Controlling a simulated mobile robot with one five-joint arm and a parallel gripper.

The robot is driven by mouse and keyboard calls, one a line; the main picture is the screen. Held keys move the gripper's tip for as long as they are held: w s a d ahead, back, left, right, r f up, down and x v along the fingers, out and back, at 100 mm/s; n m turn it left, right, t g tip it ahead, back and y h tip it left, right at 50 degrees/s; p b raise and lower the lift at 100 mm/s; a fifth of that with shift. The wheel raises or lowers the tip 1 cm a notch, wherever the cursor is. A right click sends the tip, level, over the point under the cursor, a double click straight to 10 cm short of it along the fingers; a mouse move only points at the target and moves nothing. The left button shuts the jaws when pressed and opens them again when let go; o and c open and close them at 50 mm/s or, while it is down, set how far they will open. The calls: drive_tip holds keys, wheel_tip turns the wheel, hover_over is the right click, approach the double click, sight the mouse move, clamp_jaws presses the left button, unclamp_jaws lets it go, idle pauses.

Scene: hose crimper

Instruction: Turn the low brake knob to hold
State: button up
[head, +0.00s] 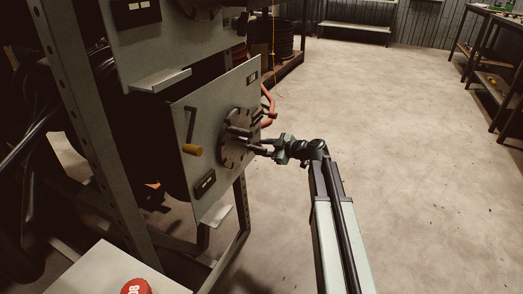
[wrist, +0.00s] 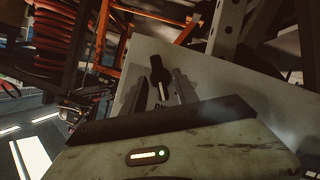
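The low brake knob sits at the round dark dial plate (head: 229,154) on the lower grey panel, in the head view. My gripper (head: 243,140) is at the front of this plate, coming from the right, and hides most of the knob. In the wrist view a dark knob (wrist: 158,68) stands out from the pale panel, between and beyond the two fingertips of my gripper (wrist: 163,90). The fingers are apart, with a gap on each side of the knob. Whether they touch it is unclear. The markings around the plate are too small to read.
A small ledge (head: 217,213) juts from the panel's bottom. A red hose (head: 268,103) hangs behind the panel's right edge. The floor to the right is clear.

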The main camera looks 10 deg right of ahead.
clamp_jaws()
drive_tip(key=shift+w+d+m+g+y, duration=0.2)
drive_tip(key=shift+m+g+y, duration=0.45)
drive_tip(key=shift+m, duration=0.7)
drive_tip(key=shift+w+d+m+g+y, duration=0.15)
drive_tip(key=shift+m+g+y, duration=0.2)
drive_tip(key=shift+m+g, duration=0.75)
drive_tip(key=shift+w+d+m+g+y, duration=0.2)
drive_tip(key=shift+m+g+y, duration=0.35)
drive_tip(key=shift+m, duration=1)
